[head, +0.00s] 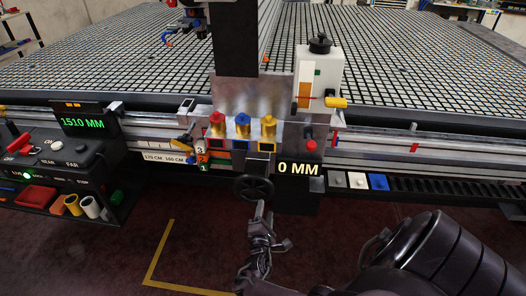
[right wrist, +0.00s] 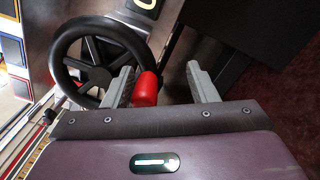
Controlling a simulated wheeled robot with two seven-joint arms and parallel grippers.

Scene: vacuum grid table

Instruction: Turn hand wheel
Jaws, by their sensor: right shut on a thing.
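The black spoked hand wheel (head: 254,188) sits on the front of the machine, below the row of coloured knobs. In the right wrist view the hand wheel (right wrist: 100,60) is large at the upper left, with a red handle (right wrist: 146,90) near its lower right rim. My right gripper (head: 261,208) is in front of and just below the wheel. The handle lies close to the left finger. My left gripper is not in view.
A display reading 0 MM (head: 298,169) is right of the wheel. Red, blue and yellow knobs (head: 242,126) are above it. A control box (head: 50,165) stands at the left. The gridded table (head: 420,60) extends behind. The dark red floor is open in front.

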